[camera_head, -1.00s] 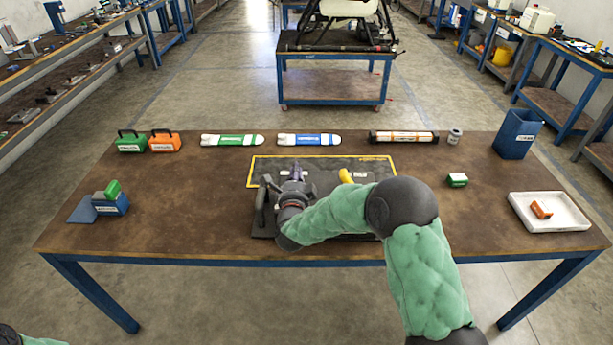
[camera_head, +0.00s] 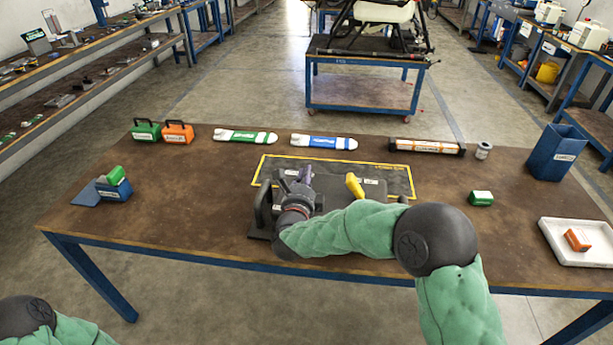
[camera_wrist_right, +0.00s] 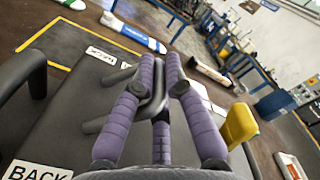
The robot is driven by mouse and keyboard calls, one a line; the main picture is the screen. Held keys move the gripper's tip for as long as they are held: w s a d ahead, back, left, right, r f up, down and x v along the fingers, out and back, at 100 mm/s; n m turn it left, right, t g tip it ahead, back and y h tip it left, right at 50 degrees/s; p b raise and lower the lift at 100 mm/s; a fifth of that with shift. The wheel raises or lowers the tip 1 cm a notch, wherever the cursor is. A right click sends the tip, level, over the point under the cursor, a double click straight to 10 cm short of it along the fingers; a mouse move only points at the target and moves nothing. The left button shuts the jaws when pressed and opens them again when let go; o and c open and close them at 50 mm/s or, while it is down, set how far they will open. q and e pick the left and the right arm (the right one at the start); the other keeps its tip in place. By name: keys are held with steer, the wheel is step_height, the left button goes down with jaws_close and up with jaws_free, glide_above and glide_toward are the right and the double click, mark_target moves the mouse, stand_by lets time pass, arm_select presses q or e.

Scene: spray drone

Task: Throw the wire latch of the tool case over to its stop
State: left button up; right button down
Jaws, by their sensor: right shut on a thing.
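The tool case (camera_wrist_right: 70,125) is dark grey and lies on the mat; the label BACK shows on it in the right wrist view. In the head view, the case (camera_head: 262,215) is partly covered by my right arm. My right gripper (camera_head: 304,177) is over the case. In the right wrist view the purple fingers of the gripper (camera_wrist_right: 160,80) are closed around a dark bent bar, the wire latch (camera_wrist_right: 152,104). A yellow grip (camera_head: 354,185) stands to the right, also in the wrist view (camera_wrist_right: 239,125). My left gripper is out of view; only part of that arm shows.
The yellow-edged mat (camera_head: 405,172) lies mid-table. A blue bin (camera_head: 556,152) and a white tray (camera_head: 560,246) are at right.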

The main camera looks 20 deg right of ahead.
steer(key=shift+s+f, duration=0.1)
steer(key=shift+f, duration=0.35)
steer(key=c, duration=1.3)
jaws_free()
steer(key=shift+d, duration=0.1)
steer(key=shift+r, duration=0.1)
steer(key=shift+r, duration=0.1)
steer(key=v, duration=1.2)
steer(key=shift+s, duration=0.1)
